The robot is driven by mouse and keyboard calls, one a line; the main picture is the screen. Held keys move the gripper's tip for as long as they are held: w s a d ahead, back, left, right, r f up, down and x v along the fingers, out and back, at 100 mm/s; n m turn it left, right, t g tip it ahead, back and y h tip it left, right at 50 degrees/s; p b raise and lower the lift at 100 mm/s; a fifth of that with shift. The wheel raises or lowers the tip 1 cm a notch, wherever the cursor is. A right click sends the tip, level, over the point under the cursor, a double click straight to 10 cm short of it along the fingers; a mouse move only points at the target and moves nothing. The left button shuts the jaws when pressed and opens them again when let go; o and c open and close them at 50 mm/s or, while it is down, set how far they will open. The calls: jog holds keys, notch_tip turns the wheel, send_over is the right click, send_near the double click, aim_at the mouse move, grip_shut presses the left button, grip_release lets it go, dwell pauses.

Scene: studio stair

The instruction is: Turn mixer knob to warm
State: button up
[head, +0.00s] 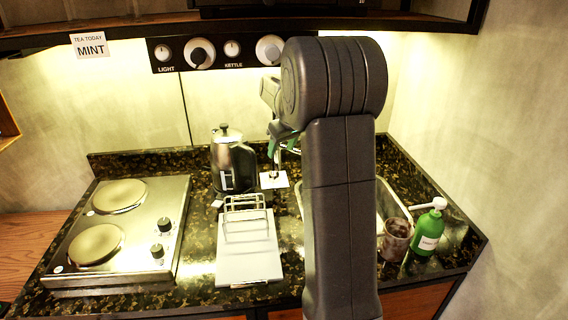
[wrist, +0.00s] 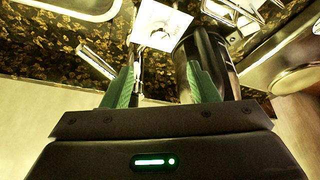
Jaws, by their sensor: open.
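No knob is clearly marked as the mixer knob. A white card (head: 274,180) with a small dark fitting on it lies on the counter right of the kettle. The card also shows in the wrist view (wrist: 160,25), beyond the fingertips. A chrome spout-like bar (wrist: 98,60) shows left of the fingers. My gripper (wrist: 160,68) is open with green fingers apart, and I see nothing held. In the head view my gripper (head: 281,142) hangs above the card, partly hidden by my arm. My arm also hides much of the sink area.
A kettle (head: 233,163) stands left of the card. A wall panel (head: 216,67) carries light and kettle knobs. A hob (head: 125,228) is at left, with a wire rack (head: 245,218) at centre. A brown cup (head: 396,238) and green bottle (head: 429,229) stand at right.

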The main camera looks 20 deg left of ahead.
aim_at(274, 172)
jog(key=p+x, duration=0.1)
jog(key=x, duration=1.1)
jog(key=shift+p, duration=0.3)
jog(key=c, duration=1)
